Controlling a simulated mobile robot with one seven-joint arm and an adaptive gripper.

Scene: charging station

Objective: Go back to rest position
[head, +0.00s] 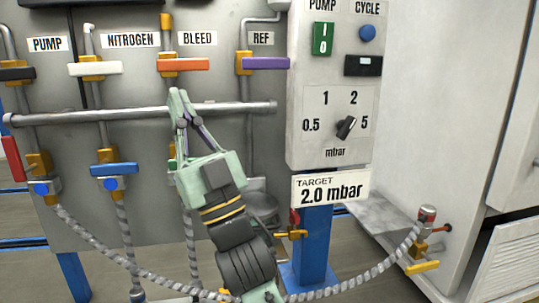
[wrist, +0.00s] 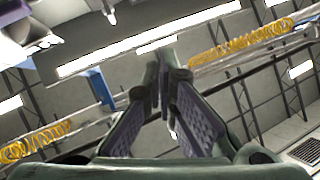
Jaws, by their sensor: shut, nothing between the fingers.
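My gripper (head: 178,95) is raised in front of the valve panel (head: 225,225), with its fingertips just below the orange bleed handle (head: 183,65) and in front of the horizontal grey pipe (head: 130,112). Its fingers point up and meet at the tips, with nothing between them. I cannot tell from the head view whether the fingers touch the pipe. In the wrist view my gripper (wrist: 160,75) is also closed and empty, against the ceiling. My arm hides part of the panel and a green handle behind it.
A control box (head: 334,85) with a dial (head: 346,127) stands right, above a "2.0 mbar" target sign (head: 330,188). A braided hose (head: 350,283) runs low in front. A white cabinet (head: 440,110) is far right.

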